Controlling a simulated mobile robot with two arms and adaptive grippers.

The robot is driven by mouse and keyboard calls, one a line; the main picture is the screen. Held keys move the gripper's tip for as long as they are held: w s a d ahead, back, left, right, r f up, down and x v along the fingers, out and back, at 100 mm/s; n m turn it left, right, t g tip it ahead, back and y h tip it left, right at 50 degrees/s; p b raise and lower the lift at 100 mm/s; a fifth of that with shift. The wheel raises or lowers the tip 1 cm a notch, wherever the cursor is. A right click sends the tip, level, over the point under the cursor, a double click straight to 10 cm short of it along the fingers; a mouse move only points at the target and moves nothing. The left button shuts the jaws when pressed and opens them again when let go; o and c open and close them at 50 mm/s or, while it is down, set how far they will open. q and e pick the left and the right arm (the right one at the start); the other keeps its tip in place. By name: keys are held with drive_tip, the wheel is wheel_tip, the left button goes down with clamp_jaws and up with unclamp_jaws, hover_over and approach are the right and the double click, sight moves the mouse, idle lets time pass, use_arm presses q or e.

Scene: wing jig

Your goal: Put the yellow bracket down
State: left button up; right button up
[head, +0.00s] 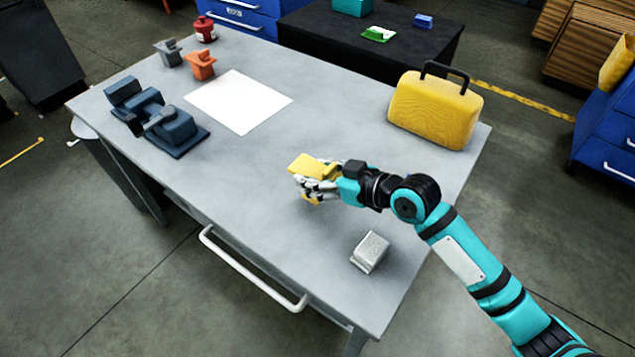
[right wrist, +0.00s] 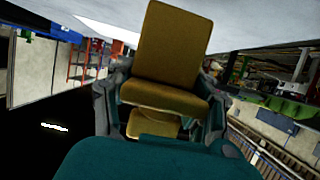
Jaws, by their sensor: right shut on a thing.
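The yellow bracket (head: 314,166) is in my right gripper (head: 318,187), over the middle of the grey table (head: 240,205) in the head view. In the right wrist view the bracket (right wrist: 172,45) fills the space between the fingers of my right gripper (right wrist: 165,110). The gripper is shut on it. The bracket appears to be held close above the tabletop, but I cannot tell whether it touches. My left gripper is not in view.
A yellow case (head: 434,112) stands at the right rear, and a silver block (head: 370,252) lies near the front right. A white sheet (head: 238,101), a blue vise (head: 160,122), orange (head: 200,65) and grey (head: 168,53) brackets and a red bottle (head: 205,29) are leftward. Table left of my gripper is clear.

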wheel_tip(320, 180, down, 3)
drive_tip(key=shift+f, duration=0.2)
drive_tip(key=shift+f, duration=0.15)
drive_tip(key=o, duration=1.4)
drive_tip(key=shift+o, duration=0.2)
